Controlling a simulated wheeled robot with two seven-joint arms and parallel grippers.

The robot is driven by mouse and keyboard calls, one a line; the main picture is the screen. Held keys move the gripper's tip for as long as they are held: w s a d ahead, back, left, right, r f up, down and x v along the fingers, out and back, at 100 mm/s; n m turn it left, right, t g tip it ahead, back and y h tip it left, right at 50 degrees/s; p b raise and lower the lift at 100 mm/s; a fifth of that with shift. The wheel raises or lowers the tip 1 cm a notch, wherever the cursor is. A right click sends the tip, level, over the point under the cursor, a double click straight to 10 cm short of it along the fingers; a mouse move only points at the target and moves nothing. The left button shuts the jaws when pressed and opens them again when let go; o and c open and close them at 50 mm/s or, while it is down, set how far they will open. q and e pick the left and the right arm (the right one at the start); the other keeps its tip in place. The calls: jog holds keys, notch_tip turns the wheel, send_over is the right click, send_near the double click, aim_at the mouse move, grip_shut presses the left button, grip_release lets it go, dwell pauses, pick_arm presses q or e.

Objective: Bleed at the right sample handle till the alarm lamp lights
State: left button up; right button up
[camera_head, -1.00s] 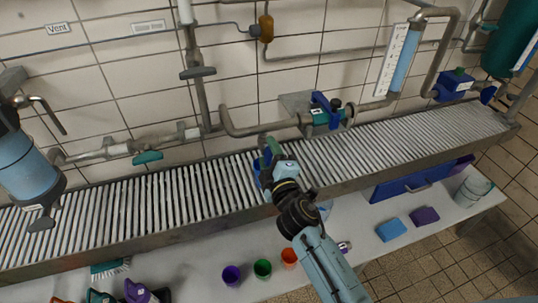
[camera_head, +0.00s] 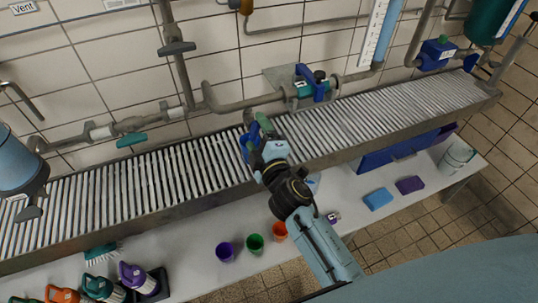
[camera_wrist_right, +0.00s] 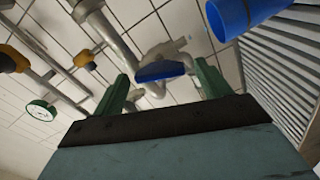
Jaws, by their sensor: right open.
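A blue handle (camera_wrist_right: 160,72) on a grey pipe fitting shows in the right wrist view, framed between the fingertips; contact cannot be told. My right gripper (camera_head: 257,131) is open over the roller conveyor, just below the wall pipe; its green fingers also show in the wrist view (camera_wrist_right: 162,85). A blue cup (camera_head: 247,148) is beside it, and shows upper right in the wrist view (camera_wrist_right: 240,15). The gripper hides part of the pipe. A blue box (camera_head: 437,53) with a small green spot is at the upper right; I cannot tell which thing is the alarm lamp. My left gripper is out of view.
The roller conveyor (camera_head: 120,190) runs along the wall. A valve with a blue handle (camera_head: 310,84) and a teal handle (camera_head: 131,139) are on the pipes.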

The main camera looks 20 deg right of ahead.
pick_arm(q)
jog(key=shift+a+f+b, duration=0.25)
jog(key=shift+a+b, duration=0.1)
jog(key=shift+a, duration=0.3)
pick_arm(e)
jog(key=s, duration=1.1)
jog(key=shift+s+d, duration=0.2)
jog(key=shift+s, duration=0.05)
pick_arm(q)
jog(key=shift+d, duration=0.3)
